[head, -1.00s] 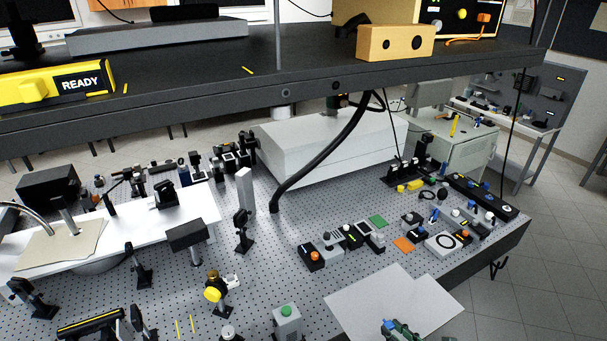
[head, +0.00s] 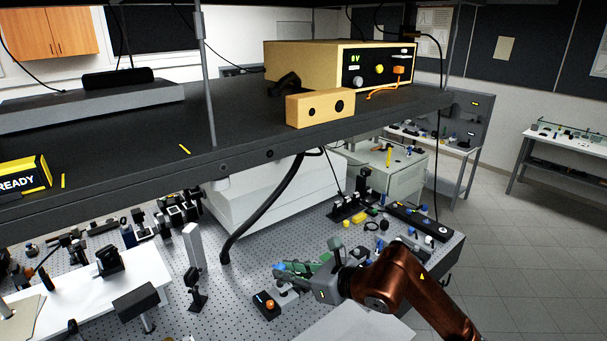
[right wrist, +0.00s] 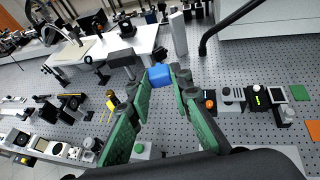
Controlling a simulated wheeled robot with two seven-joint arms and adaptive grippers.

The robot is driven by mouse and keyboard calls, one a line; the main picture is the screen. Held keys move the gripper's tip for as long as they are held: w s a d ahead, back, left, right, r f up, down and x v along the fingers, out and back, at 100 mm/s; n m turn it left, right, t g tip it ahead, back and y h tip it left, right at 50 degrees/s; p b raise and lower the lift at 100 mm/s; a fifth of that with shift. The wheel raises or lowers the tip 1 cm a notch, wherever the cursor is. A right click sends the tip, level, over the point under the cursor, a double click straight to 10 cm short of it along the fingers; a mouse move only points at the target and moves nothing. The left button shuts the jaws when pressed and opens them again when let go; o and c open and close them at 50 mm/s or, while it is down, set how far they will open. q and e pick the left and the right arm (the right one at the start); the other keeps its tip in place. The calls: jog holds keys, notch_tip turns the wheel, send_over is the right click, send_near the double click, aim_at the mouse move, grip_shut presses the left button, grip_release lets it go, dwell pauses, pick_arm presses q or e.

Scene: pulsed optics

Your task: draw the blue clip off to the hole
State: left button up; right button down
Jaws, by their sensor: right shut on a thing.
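My right gripper (head: 284,270) reaches in from the lower right over the perforated table (head: 225,300), its green fingers pointing left. In the right wrist view, the fingers of this gripper (right wrist: 162,80) are shut on the blue clip (right wrist: 159,75), a small blue block at the fingertips. The blue clip (head: 279,266) also shows as a small blue spot at the fingertips in the head view. It appears above the table, clear of the parts below. I cannot tell which hole is meant; the table is full of small holes. My left gripper is not in view.
A black shelf (head: 230,130) spans above the table. On it stands a tan block (head: 320,108) with two dark round spots. A thick black hose (head: 262,208) drops to the table. A box with an orange knob (head: 265,303) lies below my right gripper. White sheets (head: 350,325) lie nearer.

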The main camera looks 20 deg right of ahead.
notch_tip(320, 180, up, 16)
jog(key=d+m+h+p, duration=0.1)
jog(key=p, duration=0.2)
jog(key=m+t+h+p, duration=0.1)
jog(key=m+h+p, duration=0.1)
send_near(270, 156)
notch_tip(270, 156, down, 3)
jog(key=s, duration=0.3)
jog(key=shift+w+d+r, duration=0.15)
jog(key=shift+w+d, duration=0.05)
jog(key=shift+d, duration=0.25)
jog(key=shift+t+b, duration=0.3)
jog(key=shift+w+a+p, duration=0.25)
jog(key=shift+w+a, duration=0.05)
jog(key=shift+w, duration=0.55)
jog(key=shift+w+a+p, duration=0.25)
jog(key=shift+w+a, duration=0.05)
jog(key=shift+w, duration=0.55)
jog(key=shift+w+a+p, duration=0.25)
jog(key=shift+w+a, duration=0.1)
jog(key=shift+w, duration=0.5)
jog(key=shift+w+a, duration=0.3)
jog(key=shift+w, duration=0.45)
jog(key=shift+w, duration=0.25)
